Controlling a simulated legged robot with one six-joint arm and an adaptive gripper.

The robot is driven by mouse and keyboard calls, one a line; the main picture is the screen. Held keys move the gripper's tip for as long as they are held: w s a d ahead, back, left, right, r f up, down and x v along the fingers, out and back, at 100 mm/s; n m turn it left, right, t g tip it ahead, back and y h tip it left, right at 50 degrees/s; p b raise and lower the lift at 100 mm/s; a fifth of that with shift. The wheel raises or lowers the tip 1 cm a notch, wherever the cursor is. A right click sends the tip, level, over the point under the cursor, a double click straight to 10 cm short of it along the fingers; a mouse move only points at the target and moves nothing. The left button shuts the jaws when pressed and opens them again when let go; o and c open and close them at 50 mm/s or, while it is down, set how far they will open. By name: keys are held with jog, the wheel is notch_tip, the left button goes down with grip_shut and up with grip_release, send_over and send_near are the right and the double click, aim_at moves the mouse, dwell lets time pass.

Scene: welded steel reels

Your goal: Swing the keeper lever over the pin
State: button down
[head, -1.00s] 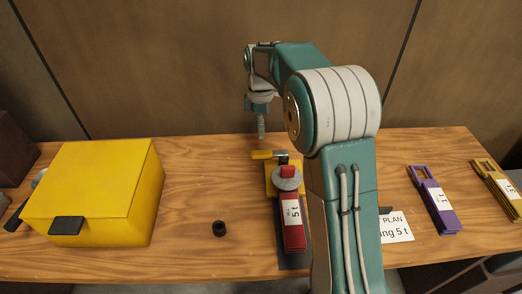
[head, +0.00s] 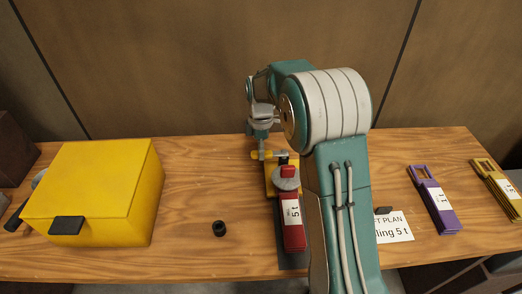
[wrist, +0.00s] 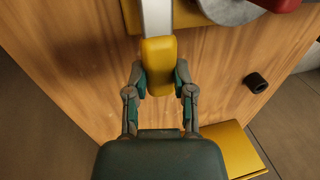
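The red hanger block (head: 292,225) marked "5 t" stands upright at the bench's middle, with a round grey disc (head: 285,180) at its top. Behind it is a yellow bracket (head: 270,180). The keeper lever has a yellow grip (head: 268,155) pointing left; in the wrist view this grip (wrist: 158,65) ends a pale metal bar (wrist: 157,15). My gripper (wrist: 160,78) has a finger on each side of the grip, close against it. Whether both fingers press on it cannot be told. The pin cannot be made out clearly.
A yellow box (head: 100,190) stands at the left. A small black ring (head: 219,228) lies on the bare wood between box and block. A paper sign (head: 393,227), a purple plate (head: 435,200) and olive-yellow plates (head: 495,185) lie at the right.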

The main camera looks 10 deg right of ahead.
dwell(0.3)
jog(key=s+n, duration=0.1)
jog(key=n, duration=0.1)
jog(key=s+n+h, duration=0.1)
jog(key=s+n, duration=0.1)
jog(key=n, duration=0.1)
jog(key=shift+s+d+f+n+h, duration=0.1)
jog(key=shift+s+d+n+h, duration=0.1)
jog(key=shift+s+n, duration=0.4)
jog(key=shift+s+d+r+n+h, duration=0.1)
jog(key=shift+s+d+n, duration=0.1)
jog(key=shift+n, duration=0.65)
jog(key=shift+s+d+f+n+h, duration=0.1)
jog(key=shift+s+d+n, duration=0.2)
jog(key=shift+n, duration=0.45)
jog(key=shift+s, duration=0.1)
jog(key=shift+c, duration=2.4)
grip_release()
